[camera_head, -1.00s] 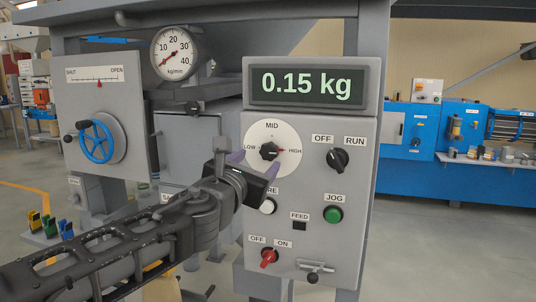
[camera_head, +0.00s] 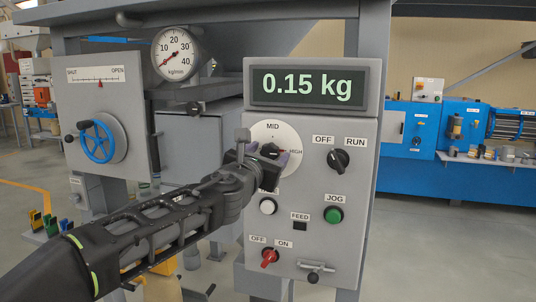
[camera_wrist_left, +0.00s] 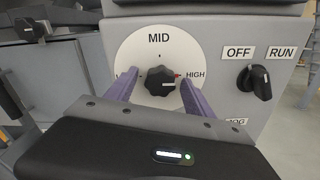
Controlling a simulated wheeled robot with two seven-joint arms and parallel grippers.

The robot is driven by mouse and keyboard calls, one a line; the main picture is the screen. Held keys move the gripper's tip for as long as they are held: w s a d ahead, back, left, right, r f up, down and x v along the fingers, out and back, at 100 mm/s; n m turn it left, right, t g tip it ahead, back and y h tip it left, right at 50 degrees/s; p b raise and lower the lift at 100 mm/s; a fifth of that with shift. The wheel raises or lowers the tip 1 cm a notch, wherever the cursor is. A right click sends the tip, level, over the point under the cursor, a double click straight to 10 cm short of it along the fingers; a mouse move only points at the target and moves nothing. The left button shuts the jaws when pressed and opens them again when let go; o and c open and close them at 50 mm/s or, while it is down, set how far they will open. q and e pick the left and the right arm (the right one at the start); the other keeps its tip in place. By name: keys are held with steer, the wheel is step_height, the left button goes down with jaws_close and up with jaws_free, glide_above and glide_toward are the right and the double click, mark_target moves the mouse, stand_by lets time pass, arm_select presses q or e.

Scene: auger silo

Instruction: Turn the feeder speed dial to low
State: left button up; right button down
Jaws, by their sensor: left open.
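The feeder speed dial is a black knob (camera_head: 270,150) on a white round plate (camera_head: 289,135) marked MID and HIGH in the head view; the LOW label is hidden behind my gripper. In the left wrist view the knob (camera_wrist_left: 160,81) sits between the purple fingers, its white mark pointing right toward HIGH and a red mark. My left gripper (camera_head: 262,160) is open, with one finger on each side of the knob; I cannot tell whether they touch it. My right gripper is not in view.
The panel (camera_head: 310,210) also carries an OFF/RUN knob (camera_head: 338,160), a green JOG button (camera_head: 333,215), a white button (camera_head: 268,206) and a red OFF/ON switch (camera_head: 270,257). A display (camera_head: 307,86) above reads 0.15 kg. A blue handwheel (camera_head: 97,141) is at left.

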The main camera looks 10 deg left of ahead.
arm_select(q)
jaws_close()
stand_by(0.5)
steer(key=shift+n, duration=0.3)
